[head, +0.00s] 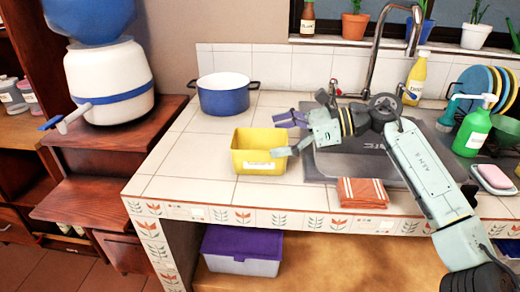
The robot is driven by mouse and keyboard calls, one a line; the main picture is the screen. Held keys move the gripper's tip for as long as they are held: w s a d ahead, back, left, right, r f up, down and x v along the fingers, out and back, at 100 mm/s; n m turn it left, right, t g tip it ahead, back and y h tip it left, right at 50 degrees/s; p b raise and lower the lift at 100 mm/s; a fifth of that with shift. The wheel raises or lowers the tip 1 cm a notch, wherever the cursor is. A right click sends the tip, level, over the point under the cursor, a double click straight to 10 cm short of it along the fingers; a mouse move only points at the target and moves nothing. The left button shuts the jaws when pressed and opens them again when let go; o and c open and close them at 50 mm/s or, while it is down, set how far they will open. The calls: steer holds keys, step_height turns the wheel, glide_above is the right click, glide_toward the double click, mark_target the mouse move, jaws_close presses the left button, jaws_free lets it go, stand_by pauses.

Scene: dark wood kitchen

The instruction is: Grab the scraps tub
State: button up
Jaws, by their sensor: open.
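The yellow tub (258,153), which I take to be the scraps tub, stands upright on the tiled counter, left of the sink. It has a pale label low on its front, too small to read. My gripper (284,136) is open at the tub's right side, with its fingers pointing left. One finger shows above and behind the tub's right rim and the other near its front right edge. Whether either finger touches the tub I cannot tell. My arm comes in from the lower right and hides part of the sink.
A blue pot (223,98) stands behind the tub. The sink (345,162) and an orange striped cloth (362,192) lie to the right. A green bottle (473,130) and a plate rack are farther right. The counter left of the tub is clear. A purple-lidded box (243,242) sits below.

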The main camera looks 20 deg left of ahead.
steer(key=shift+x, duration=0.85)
steer(key=shift+c, duration=0.2)
steer(key=c, duration=1.4)
steer(key=shift+c, duration=0.2)
steer(key=shift+r, duration=0.15)
